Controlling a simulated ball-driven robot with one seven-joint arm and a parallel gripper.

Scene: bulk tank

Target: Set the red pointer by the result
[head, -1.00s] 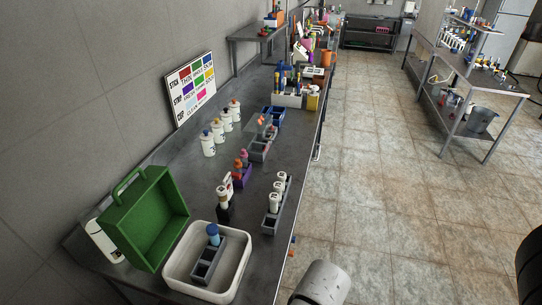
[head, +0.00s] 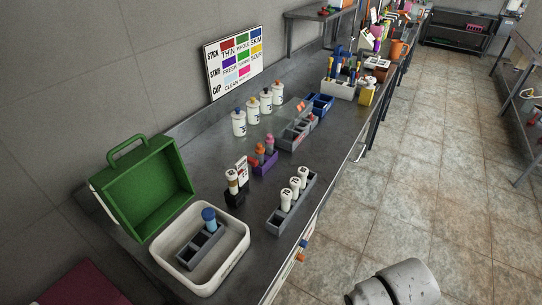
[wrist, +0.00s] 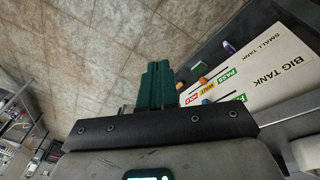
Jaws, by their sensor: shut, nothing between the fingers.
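My gripper (wrist: 157,85) shows in the wrist view as dark green fingers, shut and empty, over the floor side of the bench front. To its right is a white board (wrist: 285,85) lettered BIG TANK and SMALL TANK, with PASS, WAIT and HOLD labels. Small orange (wrist: 203,79) and purple-blue (wrist: 228,47) pieces sit along its edge, apart from the fingers. I cannot tell whether either orange piece is the red pointer. In the head view, small blue and orange pieces (head: 302,250) show at the bench's front edge. A colour chart (head: 236,62) with STICK, STRIP and CUP rows leans on the wall.
The steel bench (head: 190,160) holds an open green case (head: 145,190), a white tray (head: 185,283) with a grey rack and blue-capped bottle, a rack of white-capped vials (head: 293,203), and several white bottles (head: 238,124).

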